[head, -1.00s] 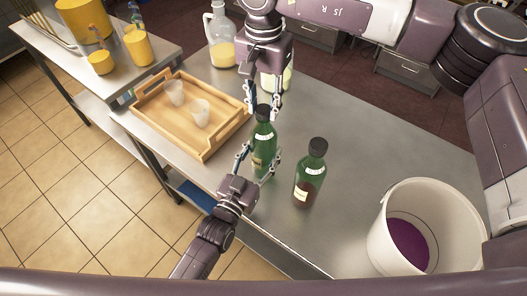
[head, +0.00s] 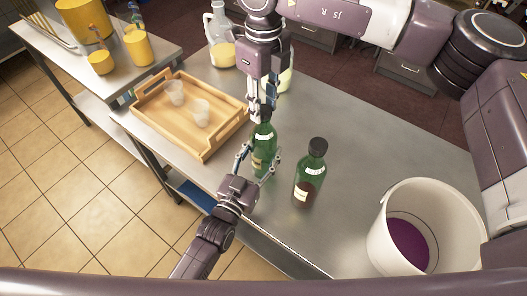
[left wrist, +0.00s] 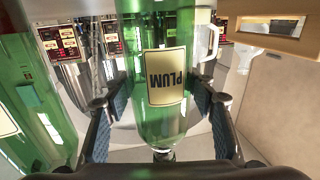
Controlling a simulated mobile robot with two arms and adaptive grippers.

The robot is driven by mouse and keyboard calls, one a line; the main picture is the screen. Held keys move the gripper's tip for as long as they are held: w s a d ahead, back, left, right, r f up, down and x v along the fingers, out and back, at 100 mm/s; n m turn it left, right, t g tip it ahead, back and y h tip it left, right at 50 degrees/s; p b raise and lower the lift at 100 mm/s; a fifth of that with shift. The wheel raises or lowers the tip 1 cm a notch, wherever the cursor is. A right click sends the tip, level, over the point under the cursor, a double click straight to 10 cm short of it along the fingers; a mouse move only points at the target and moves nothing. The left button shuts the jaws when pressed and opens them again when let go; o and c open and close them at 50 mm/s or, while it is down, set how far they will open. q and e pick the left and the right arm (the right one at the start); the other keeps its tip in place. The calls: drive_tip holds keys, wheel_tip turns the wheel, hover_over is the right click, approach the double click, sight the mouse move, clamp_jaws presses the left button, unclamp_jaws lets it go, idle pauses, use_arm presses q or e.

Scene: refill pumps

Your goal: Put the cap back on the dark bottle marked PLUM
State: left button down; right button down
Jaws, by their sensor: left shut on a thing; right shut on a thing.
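The green bottle marked PLUM (head: 264,138) stands upright on the steel table. Its label reads upside down in the left wrist view (left wrist: 166,76). My left gripper (head: 262,164) is shut around its body, with a finger on each side. The dark cap (head: 265,117) is at the top of the bottle's neck. My right gripper (head: 263,106) points down from above and is shut on the cap. The fingers partly hide the cap, so I cannot tell whether it is threaded on or only resting.
A second green bottle (head: 310,174) with a dark cap stands close on the right. A white bucket (head: 381,232) with purple liquid is at the right. A wooden tray (head: 205,152) with two cups is at the left. A jug (head: 222,54) stands behind.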

drive_tip(key=m, duration=0.5)
drive_tip(key=shift+m, duration=0.4)
drive_tip(key=m, duration=0.4)
drive_tip(key=c, duration=1.4)
unclamp_jaws()
wheel_tip(320, 180, up, 12)
drive_tip(key=shift+f, duration=0.1)
use_arm(q)
drive_tip(key=c, duration=0.8)
unclamp_jaws()
